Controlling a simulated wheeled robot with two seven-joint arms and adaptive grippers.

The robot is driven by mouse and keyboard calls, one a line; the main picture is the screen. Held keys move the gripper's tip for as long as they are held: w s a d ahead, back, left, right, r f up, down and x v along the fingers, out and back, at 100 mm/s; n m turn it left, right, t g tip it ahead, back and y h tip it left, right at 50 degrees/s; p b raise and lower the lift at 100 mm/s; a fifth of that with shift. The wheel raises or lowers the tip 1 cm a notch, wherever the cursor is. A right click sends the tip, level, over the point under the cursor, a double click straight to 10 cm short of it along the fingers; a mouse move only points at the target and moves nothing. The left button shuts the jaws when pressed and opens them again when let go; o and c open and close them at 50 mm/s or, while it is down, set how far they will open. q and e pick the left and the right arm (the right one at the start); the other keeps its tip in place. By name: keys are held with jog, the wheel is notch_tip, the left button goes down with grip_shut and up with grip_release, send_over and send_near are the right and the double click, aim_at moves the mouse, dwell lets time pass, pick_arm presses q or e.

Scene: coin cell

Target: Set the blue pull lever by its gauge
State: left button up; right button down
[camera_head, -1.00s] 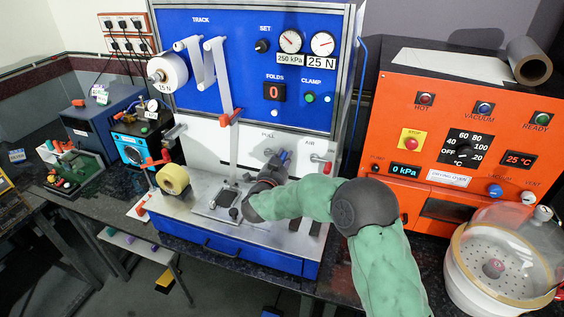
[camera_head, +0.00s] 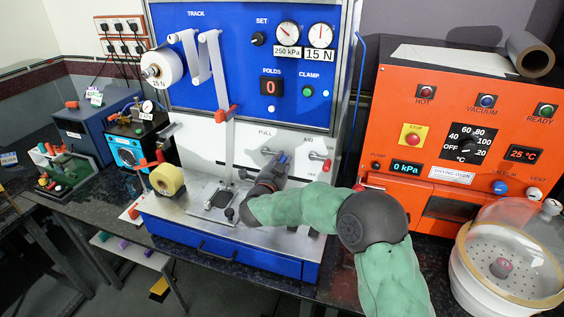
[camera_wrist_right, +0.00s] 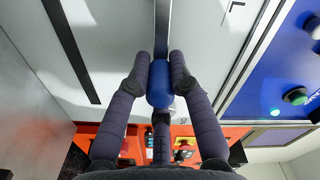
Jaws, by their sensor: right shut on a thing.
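The blue pull lever (camera_wrist_right: 159,85) sits between the fingers of my right gripper (camera_wrist_right: 160,73) in the right wrist view. The fingers are shut on its blue handle, one on each side. In the head view my right gripper (camera_head: 270,175) is at the white panel under the PULL label, and a little of the blue lever (camera_head: 284,159) shows beside it. The right-hand gauge (camera_head: 320,36) reads near the top, with a label of 15 N under it. The left-hand gauge (camera_head: 287,34) has a label of 250 kPa. My left gripper is not in view.
A red-tipped AIR lever (camera_head: 327,165) stands just right of my gripper. A white strip (camera_head: 229,155) hangs to its left, near a yellow roll (camera_head: 167,180). An orange drying oven (camera_head: 400,110) and a clear-domed chamber (camera_head: 510,250) stand to the right.

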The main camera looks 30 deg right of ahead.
jog(key=c, duration=1.1)
grip_release()
jog(key=shift+s+d+r, duration=0.1)
jog(key=shift+r, duration=0.05)
jog(key=v, duration=1.2)
